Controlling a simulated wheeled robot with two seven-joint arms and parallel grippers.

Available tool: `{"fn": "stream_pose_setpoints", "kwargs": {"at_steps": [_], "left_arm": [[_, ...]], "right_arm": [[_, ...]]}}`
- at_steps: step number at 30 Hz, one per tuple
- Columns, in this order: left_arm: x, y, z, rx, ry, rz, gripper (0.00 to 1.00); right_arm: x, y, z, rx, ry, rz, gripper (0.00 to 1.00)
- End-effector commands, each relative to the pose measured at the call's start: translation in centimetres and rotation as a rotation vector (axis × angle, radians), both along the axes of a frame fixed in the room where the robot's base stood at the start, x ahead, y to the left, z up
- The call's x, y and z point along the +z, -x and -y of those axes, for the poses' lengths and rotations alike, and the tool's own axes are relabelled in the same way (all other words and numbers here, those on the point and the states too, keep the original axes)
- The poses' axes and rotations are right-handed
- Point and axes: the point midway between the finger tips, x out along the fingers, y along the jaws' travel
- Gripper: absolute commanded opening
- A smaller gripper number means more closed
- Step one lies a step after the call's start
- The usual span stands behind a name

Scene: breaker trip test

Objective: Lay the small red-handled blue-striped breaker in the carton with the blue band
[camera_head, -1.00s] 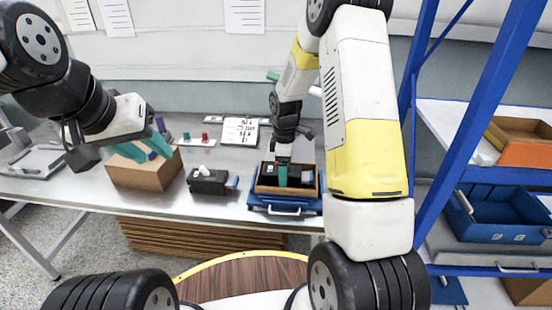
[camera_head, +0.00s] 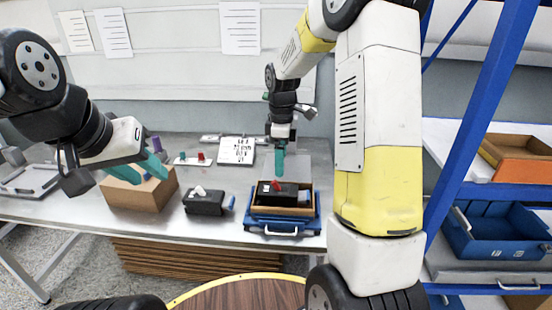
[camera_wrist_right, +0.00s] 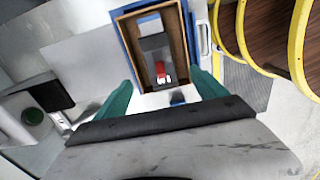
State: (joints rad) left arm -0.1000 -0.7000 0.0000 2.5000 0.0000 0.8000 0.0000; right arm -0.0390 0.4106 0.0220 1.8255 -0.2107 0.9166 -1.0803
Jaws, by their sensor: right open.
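The dark breaker with a red handle (camera_head: 277,187) lies inside an open brown carton (camera_head: 262,208), within its walls. The carton sits in a blue tray or band (camera_head: 268,225) with a white handle. In the right wrist view the breaker (camera_wrist_right: 154,50) shows its red handle and a blue patch, inside the carton (camera_wrist_right: 181,45). My right gripper (camera_head: 280,160) is above the carton, open and clear of the breaker; its teal fingers show apart in the wrist view (camera_wrist_right: 160,95). My left gripper (camera_head: 139,172) is open and empty over a closed cardboard box (camera_head: 140,196).
A dark breaker with a white handle (camera_head: 206,203) stands on the table left of the carton. A blue-posted shelf (camera_head: 470,130) on the right holds a blue bin (camera_head: 490,240) and an orange-fronted carton (camera_head: 522,168).

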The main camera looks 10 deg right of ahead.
Motion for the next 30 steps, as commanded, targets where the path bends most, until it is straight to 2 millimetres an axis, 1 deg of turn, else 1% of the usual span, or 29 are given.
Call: {"fn": "stream_pose_setpoints", "kwargs": {"at_steps": [1,2,5,6,8,9,11,12,14,15,18,22,25,27,30], "left_arm": [[0.0,0.0,0.0,0.0,0.0,0.0,0.36],[0.0,0.0,0.0,0.0,0.0,0.0,0.36],[0.0,0.0,0.0,0.0,0.0,0.0,0.36],[0.0,0.0,0.0,0.0,0.0,0.0,0.36],[0.0,0.0,0.0,0.0,0.0,0.0,0.36],[0.0,0.0,0.0,0.0,0.0,0.0,0.36],[0.0,0.0,0.0,0.0,0.0,0.0,0.36],[0.0,0.0,0.0,0.0,0.0,0.0,0.36],[0.0,0.0,0.0,0.0,0.0,0.0,0.36],[0.0,0.0,0.0,0.0,0.0,0.0,0.36],[0.0,0.0,0.0,0.0,0.0,0.0,0.36],[0.0,0.0,0.0,0.0,0.0,0.0,0.36],[0.0,0.0,0.0,0.0,0.0,0.0,0.36],[0.0,0.0,0.0,0.0,0.0,0.0,0.36],[0.0,0.0,0.0,0.0,0.0,0.0,0.36]], "right_arm": [[1.2,0.5,0.0,-0.028,-0.005,0.017,0.82],[1.9,0.9,0.0,-0.053,-0.009,0.029,0.82],[5.3,3.1,0.1,-0.179,-0.036,0.086,0.82],[6.8,4.3,0.1,-0.244,-0.053,0.111,0.82],[8.9,6.4,0.1,-0.347,-0.083,0.149,0.82],[10.2,7.8,0.0,-0.416,-0.106,0.174,0.82],[11.8,9.9,0.0,-0.517,-0.143,0.209,0.82],[12.8,11.4,-0.1,-0.585,-0.172,0.23,0.82],[13.9,13.7,-0.2,-0.684,-0.216,0.259,0.82],[14.6,15.1,-0.3,-0.75,-0.249,0.277,0.82],[15.6,18.6,-0.5,-0.901,-0.331,0.312,0.82],[16.0,21.9,-0.8,-1.054,-0.425,0.337,0.82],[16.0,23.4,-0.9,-1.129,-0.474,0.344,0.82],[15.9,24.0,-1.0,-1.159,-0.494,0.346,0.82],[15.9,24.3,-1.1,-1.177,-0.505,0.345,0.82]]}}
